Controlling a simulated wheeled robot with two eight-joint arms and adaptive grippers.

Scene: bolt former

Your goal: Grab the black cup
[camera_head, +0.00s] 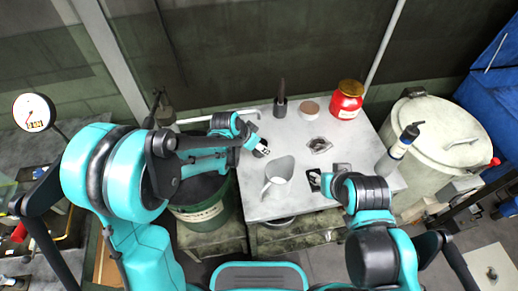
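A small black cup (280,108) stands on the white table (238,195) near its back edge, with a dark upright stick-like thing in it. My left gripper (262,149) is over the left part of the table, in front of the black cup and slightly left, apart from it. My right gripper (340,169) is over the right front part of the table, well away from the cup. Both grippers are small in view and I cannot make out whether their fingers are open or shut.
A white pitcher (278,174) stands between my grippers. Right of the cup are a reddish-brown bowl (310,109) and a red jar (346,100). A small metal dish (319,145) lies mid-table. A faucet (215,116) is at back left.

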